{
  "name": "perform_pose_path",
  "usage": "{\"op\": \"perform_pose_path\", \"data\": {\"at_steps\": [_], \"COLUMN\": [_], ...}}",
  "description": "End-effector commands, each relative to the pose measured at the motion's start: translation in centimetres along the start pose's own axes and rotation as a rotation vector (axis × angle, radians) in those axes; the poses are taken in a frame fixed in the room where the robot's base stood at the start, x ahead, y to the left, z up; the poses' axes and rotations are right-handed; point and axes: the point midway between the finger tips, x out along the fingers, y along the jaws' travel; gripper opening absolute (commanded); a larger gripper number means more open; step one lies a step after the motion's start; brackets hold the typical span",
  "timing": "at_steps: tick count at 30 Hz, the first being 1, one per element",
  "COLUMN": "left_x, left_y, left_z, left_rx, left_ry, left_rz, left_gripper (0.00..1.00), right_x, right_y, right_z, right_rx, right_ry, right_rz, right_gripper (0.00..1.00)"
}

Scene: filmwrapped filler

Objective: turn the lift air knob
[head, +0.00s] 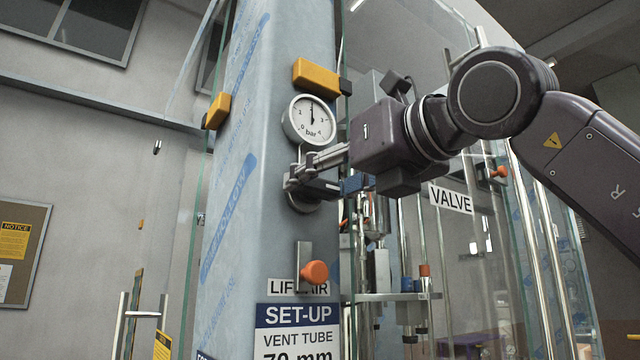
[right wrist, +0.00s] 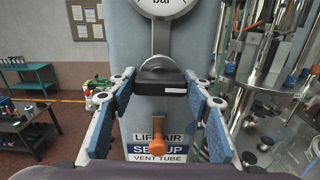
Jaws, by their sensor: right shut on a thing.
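The lift air knob is a black, ridged knob (right wrist: 162,78) on the blue-filmed column (head: 262,150), just below a round pressure gauge (head: 309,119). In the head view it is mostly hidden behind the fingers. My right gripper (head: 296,184) comes in from the right and is shut on the knob. In the right wrist view, its blue-padded fingers stand on the knob's left and right sides. The gauge needle points about straight up. A "LIFT AIR" label (head: 285,287) sits lower on the column, partly covered by an orange ball handle (head: 315,272). My left gripper is not in view.
Glass panels, metal tubes and a "VALVE" label (head: 451,199) are close on the right. A "SET-UP" sign (head: 297,316) is below. The wrist view shows a green workbench (right wrist: 26,80) at left.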

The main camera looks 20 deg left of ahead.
Motion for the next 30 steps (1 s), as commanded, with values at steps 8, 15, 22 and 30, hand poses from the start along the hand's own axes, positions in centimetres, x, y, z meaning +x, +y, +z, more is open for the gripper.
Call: {"op": "perform_pose_path", "data": {"at_steps": [8,15,22,30], "left_x": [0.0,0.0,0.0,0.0], "left_y": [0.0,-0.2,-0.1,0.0], "left_z": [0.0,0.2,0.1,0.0], "left_rx": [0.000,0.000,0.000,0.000], "left_ry": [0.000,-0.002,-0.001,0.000], "left_rz": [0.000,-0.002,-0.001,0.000], "left_gripper": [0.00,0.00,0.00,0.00], "right_x": [0.1,-0.1,-3.0,-8.8], "right_y": [0.0,0.0,-0.1,-0.1], "right_z": [-0.3,-0.1,0.0,-0.1], "right_rx": [-0.001,-0.001,-0.002,-0.002], "right_ry": [0.006,0.003,0.000,0.002], "right_rz": [0.000,0.000,0.000,-0.002], "right_gripper": [0.63,0.63,0.63,0.63]}}
